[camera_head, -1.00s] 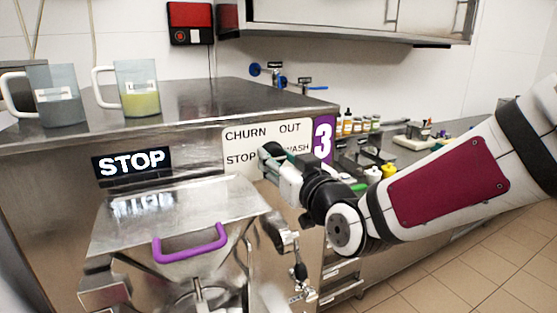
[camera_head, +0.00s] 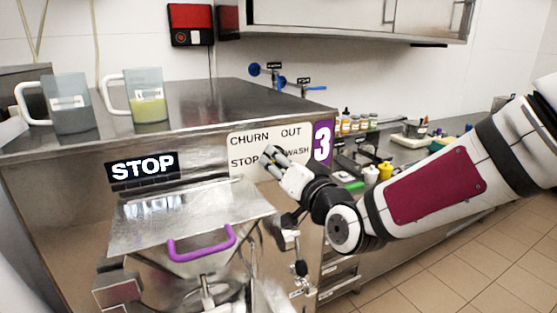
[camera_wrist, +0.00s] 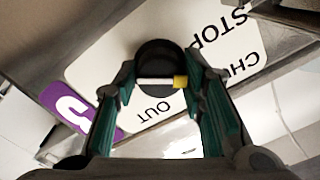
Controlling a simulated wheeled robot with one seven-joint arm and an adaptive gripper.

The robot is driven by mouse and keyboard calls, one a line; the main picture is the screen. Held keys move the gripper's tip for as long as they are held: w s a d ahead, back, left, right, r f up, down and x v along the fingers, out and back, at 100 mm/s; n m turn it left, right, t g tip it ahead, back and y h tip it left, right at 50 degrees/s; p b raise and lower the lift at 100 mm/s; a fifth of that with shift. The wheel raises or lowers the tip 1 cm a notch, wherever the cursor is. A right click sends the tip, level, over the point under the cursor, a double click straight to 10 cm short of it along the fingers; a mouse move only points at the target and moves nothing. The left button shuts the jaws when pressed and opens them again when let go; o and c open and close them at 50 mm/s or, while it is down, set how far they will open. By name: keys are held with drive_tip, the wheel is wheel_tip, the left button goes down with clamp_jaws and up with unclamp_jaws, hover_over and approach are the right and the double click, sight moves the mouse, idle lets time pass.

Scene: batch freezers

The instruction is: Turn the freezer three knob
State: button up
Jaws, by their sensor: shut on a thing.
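The freezer three knob (camera_wrist: 157,58) is round and black, with a white bar and a yellow tip. In the wrist view the yellow tip is at the right, on the side of the CHURN lettering. The knob sits on a white plate (camera_head: 239,142) lettered CHURN, OUT, STOP and WASH, beside a purple 3. My gripper (camera_wrist: 160,88) is shut on the knob, one green-lined finger on each side. In the head view my gripper (camera_head: 268,156) hides the knob and part of the plate. The freezer's display (camera_head: 142,168) reads STOP.
The freezer lid (camera_head: 190,212) with a purple handle (camera_head: 202,243) lies below the plate. Two mugs (camera_head: 70,104) (camera_head: 145,98) stand on the freezer top. A counter with small bottles (camera_head: 355,124) is at the right, behind my arm.

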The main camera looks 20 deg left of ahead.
drive_tip(key=m+p, duration=0.1)
drive_tip(key=m, duration=0.3)
drive_tip(key=shift+r+m+p, duration=0.1)
drive_tip(key=shift+m+p, duration=0.3)
idle(0.4)
drive_tip(key=o, duration=1.2)
drive_tip(key=v, duration=1.2)
